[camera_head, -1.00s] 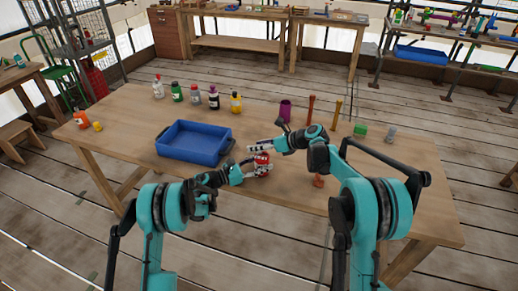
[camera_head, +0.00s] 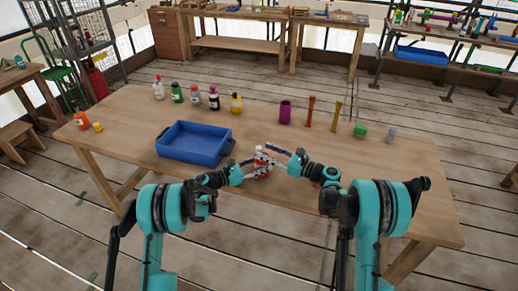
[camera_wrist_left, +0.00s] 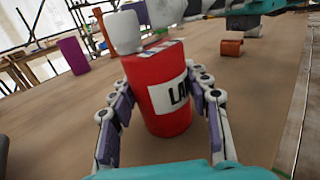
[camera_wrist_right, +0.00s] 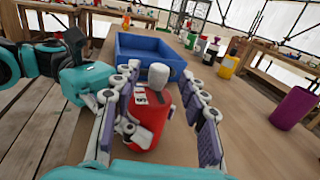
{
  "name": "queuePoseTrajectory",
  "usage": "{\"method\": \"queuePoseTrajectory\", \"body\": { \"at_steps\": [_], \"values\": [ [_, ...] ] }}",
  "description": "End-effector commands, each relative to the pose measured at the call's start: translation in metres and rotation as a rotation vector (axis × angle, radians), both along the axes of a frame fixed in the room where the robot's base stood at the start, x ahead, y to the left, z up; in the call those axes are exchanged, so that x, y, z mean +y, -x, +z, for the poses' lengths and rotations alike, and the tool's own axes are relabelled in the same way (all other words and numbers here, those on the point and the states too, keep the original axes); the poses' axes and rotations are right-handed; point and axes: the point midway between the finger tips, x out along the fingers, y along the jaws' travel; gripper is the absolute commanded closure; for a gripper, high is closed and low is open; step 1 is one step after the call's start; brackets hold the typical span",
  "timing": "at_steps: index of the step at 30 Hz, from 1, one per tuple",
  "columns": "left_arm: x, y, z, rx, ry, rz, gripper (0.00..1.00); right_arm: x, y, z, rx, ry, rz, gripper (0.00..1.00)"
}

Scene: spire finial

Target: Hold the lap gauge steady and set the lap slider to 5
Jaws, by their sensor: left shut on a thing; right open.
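The lap gauge is a red cylinder (camera_wrist_left: 166,105) with a white label reading "LA" and a light cap piece on top. It stands upright on the table between the fingers of my left gripper (camera_wrist_left: 160,112), which is shut on its sides. My right gripper (camera_wrist_right: 165,105) is open, with its fingers around the upper part of the gauge (camera_wrist_right: 148,115) and its grey-white top piece (camera_wrist_right: 158,76). In the head view both grippers meet at the gauge (camera_head: 262,168), which they mostly cover. The slider's setting cannot be read.
A blue tray (camera_head: 160,152) stands just left of the gauge. Several bottles line the table's back left. A purple cup (camera_head: 285,112), brown and yellow posts and a green block (camera_head: 360,131) stand at the back right.

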Motion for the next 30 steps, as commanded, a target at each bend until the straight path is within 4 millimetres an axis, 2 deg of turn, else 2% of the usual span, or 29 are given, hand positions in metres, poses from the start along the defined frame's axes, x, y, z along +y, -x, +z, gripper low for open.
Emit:
{"method": "queuePoseTrajectory", "body": {
  "at_steps": [1,6,18,19,23,24,30],
  "values": [
    [0.000,0.000,0.000,0.000,0.000,0.000,0.85,0.009,-0.005,0.000,0.000,0.000,0.003,0.57],
    [0.000,0.000,0.000,0.000,0.000,0.000,0.85,0.027,-0.017,0.000,0.000,0.000,0.002,0.57],
    [0.000,0.000,0.000,0.000,0.000,0.000,0.85,0.034,-0.022,0.000,0.001,0.001,0.000,0.57],
    [0.000,0.000,0.000,0.000,0.000,0.000,0.85,0.034,-0.022,0.000,0.001,0.001,0.000,0.62],
    [0.000,0.000,0.000,0.000,0.000,0.000,0.85,0.034,-0.022,0.000,0.001,0.001,0.000,0.96],
    [0.000,0.000,0.000,0.000,0.000,0.000,0.85,0.034,-0.022,0.000,0.001,0.001,0.000,1.00],
    [0.000,0.000,0.000,0.000,0.000,0.000,0.85,0.034,-0.022,0.000,0.001,0.001,0.000,1.00]
  ]
}}
